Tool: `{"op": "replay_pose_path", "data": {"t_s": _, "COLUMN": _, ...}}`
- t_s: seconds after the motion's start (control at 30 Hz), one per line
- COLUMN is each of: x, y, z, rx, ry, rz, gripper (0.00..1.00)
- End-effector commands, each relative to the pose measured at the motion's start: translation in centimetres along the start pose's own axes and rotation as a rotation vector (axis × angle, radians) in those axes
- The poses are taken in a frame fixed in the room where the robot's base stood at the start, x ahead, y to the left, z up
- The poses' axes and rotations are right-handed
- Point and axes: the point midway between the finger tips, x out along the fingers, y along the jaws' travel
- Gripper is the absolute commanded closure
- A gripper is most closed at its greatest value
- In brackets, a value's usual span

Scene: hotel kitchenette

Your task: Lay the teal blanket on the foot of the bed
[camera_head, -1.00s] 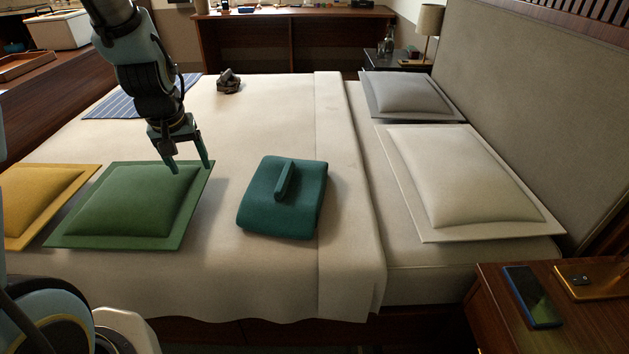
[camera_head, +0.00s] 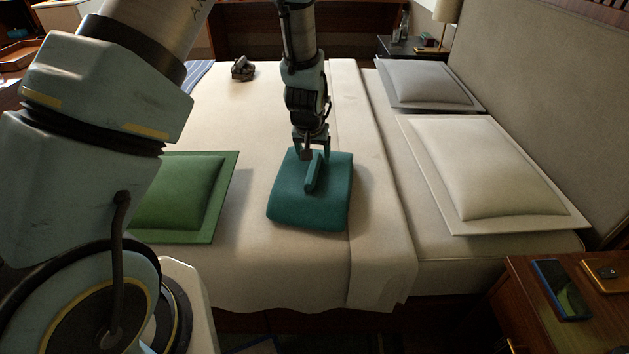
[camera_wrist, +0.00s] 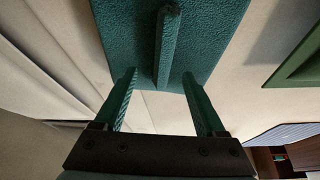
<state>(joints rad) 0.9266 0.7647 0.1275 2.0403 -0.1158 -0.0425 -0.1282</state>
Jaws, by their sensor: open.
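The teal blanket (camera_head: 290,205) lies folded on the bed, with a raised ridge (camera_head: 312,176) along its top. It also shows in the wrist view (camera_wrist: 130,35), with the ridge (camera_wrist: 165,50) in the middle. My gripper (camera_head: 311,152) is at the blanket's far edge, above it, with its fingers pointing down. In the wrist view, my gripper (camera_wrist: 162,85) is open, its two fingers apart on either side of the ridge's line. I cannot tell whether the fingers touch the blanket. The bed (camera_head: 260,265) has a cream cover with a folded-back band near the pillows.
A green cushion (camera_head: 178,192) lies left of the blanket, partly behind my arm. White (camera_head: 490,175) and grey (camera_head: 425,82) pillows lie at the headboard. A dark small object (camera_head: 242,69) sits at the far side. A nightstand (camera_head: 525,300) with a phone stands front right. Cover between cushion and blanket is bare.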

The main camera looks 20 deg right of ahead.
Motion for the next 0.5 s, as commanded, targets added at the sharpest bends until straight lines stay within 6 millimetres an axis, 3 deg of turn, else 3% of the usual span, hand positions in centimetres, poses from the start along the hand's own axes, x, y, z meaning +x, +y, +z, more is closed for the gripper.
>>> {"op": "replay_pose_path", "data": {"t_s": 0.3, "x": 3.9, "y": -0.4, "z": -0.2, "rx": 0.0, "ry": -0.004, "rz": 0.0, "gripper": 0.28}}
{"op": "replay_pose_path", "data": {"t_s": 0.5, "x": 4.9, "y": -0.4, "z": -0.2, "rx": 0.0, "ry": -0.001, "rz": 0.0, "gripper": 0.28}}
